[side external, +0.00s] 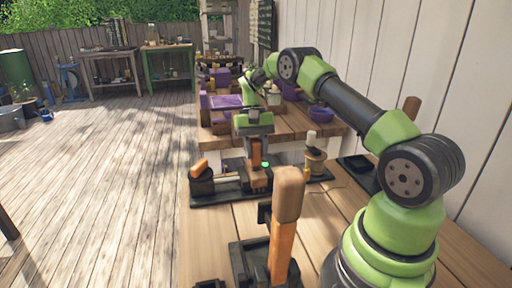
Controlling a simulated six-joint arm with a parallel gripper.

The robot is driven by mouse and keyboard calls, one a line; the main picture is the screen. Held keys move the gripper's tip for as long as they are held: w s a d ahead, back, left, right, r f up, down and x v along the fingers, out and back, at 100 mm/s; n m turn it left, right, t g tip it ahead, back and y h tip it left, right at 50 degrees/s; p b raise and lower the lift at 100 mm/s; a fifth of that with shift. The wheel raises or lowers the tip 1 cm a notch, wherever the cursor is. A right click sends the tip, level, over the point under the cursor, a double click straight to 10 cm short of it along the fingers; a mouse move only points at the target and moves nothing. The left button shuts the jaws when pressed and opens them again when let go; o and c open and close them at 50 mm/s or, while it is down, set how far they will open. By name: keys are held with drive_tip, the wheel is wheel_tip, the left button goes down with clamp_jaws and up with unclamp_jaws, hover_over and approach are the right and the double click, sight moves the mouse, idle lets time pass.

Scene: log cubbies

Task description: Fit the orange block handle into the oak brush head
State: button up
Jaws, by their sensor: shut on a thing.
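My gripper (255,143) points down over the black fixture in the middle of the side external view. It is shut on an upright orange-brown block (258,178), which looks like the orange block handle. The block's lower end is close to the fixture; I cannot tell whether it touches. In the foreground a tan wooden block (289,194) sits on top of an orange post (282,248) beside a black clamp-like stand. I cannot tell for certain which piece is the oak brush head.
The black fixture (222,190) holds a black cup (201,184) with an orange piece (199,165) on its left. A spool-like stand (315,160) is on its right. Purple bins (226,101) and a purple bowl (320,113) stand behind. A white plank wall (420,60) bounds the right.

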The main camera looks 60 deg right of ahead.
drive_tip(key=shift+f, duration=0.5)
drive_tip(key=o, duration=1)
drive_tip(key=shift+w+d+r, duration=0.15)
drive_tip(key=shift+r, duration=0.2)
drive_tip(key=r, duration=0.9)
drive_tip(key=shift+w+d, duration=0.25)
